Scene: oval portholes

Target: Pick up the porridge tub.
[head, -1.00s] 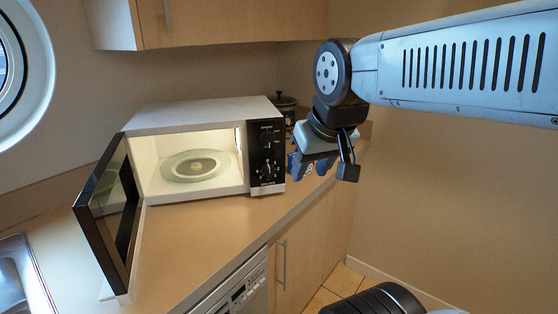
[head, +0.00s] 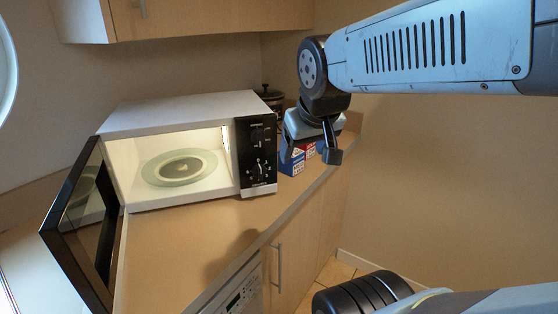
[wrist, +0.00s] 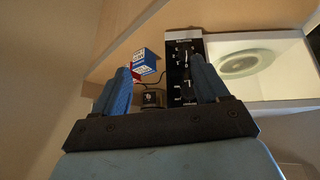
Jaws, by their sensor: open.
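A small blue and white pack (head: 292,164) with a red part (head: 310,150) stands on the counter, right of the microwave. I cannot read its label or tell whether it is the porridge tub, or whether the red part is a second pack. The blue and white pack shows in the wrist view too (wrist: 149,62), partly behind a finger. My gripper (head: 310,156) is open and empty. It points down and overlaps the pack in the head view. In the wrist view the pack lies beyond my gripper (wrist: 160,67), nearer the left finger.
The white microwave (head: 185,107) has its door (head: 90,220) open to the left, with a glass turntable inside. A dark lidded pot (head: 270,95) stands in the back corner. The counter (head: 180,235) is clear in front. A cupboard (head: 205,20) hangs above; a wall is right.

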